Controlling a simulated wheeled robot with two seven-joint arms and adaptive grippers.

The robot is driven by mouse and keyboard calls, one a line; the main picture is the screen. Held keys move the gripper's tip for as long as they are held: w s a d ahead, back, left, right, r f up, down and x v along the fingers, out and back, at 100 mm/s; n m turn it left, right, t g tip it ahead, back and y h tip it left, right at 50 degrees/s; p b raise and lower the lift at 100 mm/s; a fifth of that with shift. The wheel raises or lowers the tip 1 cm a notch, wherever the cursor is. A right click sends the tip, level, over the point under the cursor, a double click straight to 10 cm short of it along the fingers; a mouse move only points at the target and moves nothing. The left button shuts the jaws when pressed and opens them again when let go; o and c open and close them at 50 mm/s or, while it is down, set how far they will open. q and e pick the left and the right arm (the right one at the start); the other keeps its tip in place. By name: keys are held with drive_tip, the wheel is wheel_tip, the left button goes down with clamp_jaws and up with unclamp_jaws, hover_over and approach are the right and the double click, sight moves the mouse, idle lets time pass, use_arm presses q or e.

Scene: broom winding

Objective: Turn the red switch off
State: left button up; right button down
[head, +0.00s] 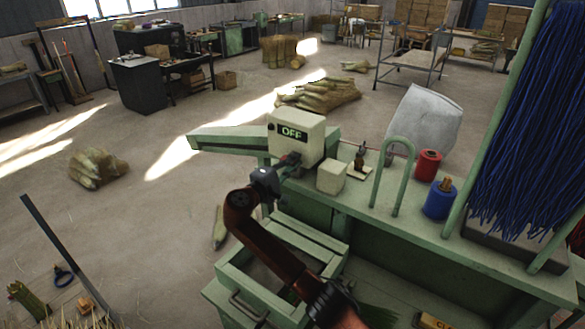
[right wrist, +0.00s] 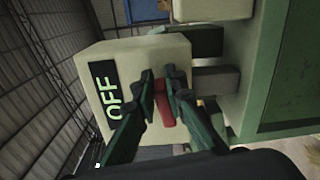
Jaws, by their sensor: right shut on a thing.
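The cream switch box (head: 297,141) stands on the green bench, with a dark display (head: 291,132) that reads OFF in green letters. The display also reads OFF, turned sideways, in the right wrist view (right wrist: 106,92). The red switch (right wrist: 164,104) is on the box's face, between the two fingers of my right gripper (right wrist: 163,80). These fingers are shut on the switch. In the head view my right gripper (head: 281,168) is at the lower front of the box and hides most of the switch. My left gripper is not in view.
On the green bench (head: 420,232) stand a small cream block (head: 331,177), a green hoop (head: 378,180), a red spool (head: 428,166) and a blue spool (head: 439,200). Blue bristles (head: 530,120) hang at the right. Open floor lies left of the bench.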

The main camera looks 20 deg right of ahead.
drive_tip(key=shift+f+m+b, duration=0.45)
drive_tip(key=shift+m+b, duration=0.35)
drive_tip(key=shift+m, duration=0.2)
drive_tip(key=c, duration=2.3)
unclamp_jaws()
drive_tip(key=o, duration=0.3)
drive_tip(key=shift+r, duration=0.15)
drive_tip(key=shift+o, duration=0.2)
drive_tip(key=v, duration=1.2)
drive_tip(key=shift+s, duration=0.1)
